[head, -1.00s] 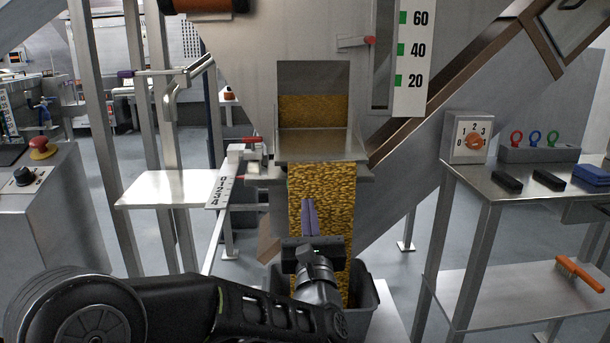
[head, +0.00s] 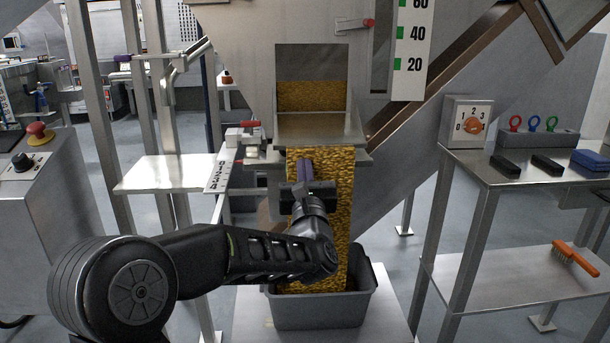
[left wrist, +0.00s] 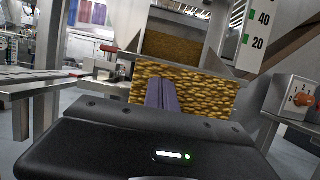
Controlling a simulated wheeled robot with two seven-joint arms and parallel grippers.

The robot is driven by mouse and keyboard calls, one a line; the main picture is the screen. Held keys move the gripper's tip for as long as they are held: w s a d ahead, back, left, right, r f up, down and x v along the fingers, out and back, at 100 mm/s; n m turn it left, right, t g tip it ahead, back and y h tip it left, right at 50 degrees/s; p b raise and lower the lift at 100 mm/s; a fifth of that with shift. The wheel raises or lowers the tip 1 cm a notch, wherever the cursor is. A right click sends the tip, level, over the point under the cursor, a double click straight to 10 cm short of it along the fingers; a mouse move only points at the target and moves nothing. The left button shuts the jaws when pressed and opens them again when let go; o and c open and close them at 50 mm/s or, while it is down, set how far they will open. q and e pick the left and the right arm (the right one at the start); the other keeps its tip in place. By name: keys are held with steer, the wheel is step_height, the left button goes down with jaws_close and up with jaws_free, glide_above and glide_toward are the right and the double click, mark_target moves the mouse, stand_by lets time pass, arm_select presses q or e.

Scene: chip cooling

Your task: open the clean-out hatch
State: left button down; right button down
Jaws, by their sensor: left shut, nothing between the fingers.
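The clean-out hatch (head: 318,128) is on the front of the large metal hopper (head: 240,50). Its metal flap sticks out toward me below a square opening, so the hatch stands open. Golden chips (head: 308,97) show inside the opening. A wide stream of chips (head: 335,205) hangs below the flap down to a grey bin (head: 320,310). My left gripper (head: 304,168) is shut and empty, just below the flap and in front of the stream. Its fingers (left wrist: 161,97) point at the chips in the left wrist view. My right gripper is not in view.
A red-handled lever (head: 250,126) and a small shelf (head: 165,174) stand left of the hatch. At right, a steel table (head: 500,170) carries a dial box (head: 468,122) and coloured rings. An orange brush (head: 576,258) lies on its lower shelf.

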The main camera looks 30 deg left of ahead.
mark_target(303, 139)
arm_select(q)
steer(key=shift+w+a+r, duration=0.1)
steer(key=shift+w+a, duration=0.1)
steer(key=shift+g+h, duration=0.7)
steer(key=shift+g, duration=0.2)
steer(key=r+p, duration=0.4)
steer(key=r, duration=0.1)
steer(key=shift+s+d+r+p, duration=0.1)
steer(key=shift+s+r+p, duration=0.1)
steer(key=shift+p, duration=0.15)
steer(key=shift+r+b, duration=0.4)
steer(key=shift+r, duration=0.45)
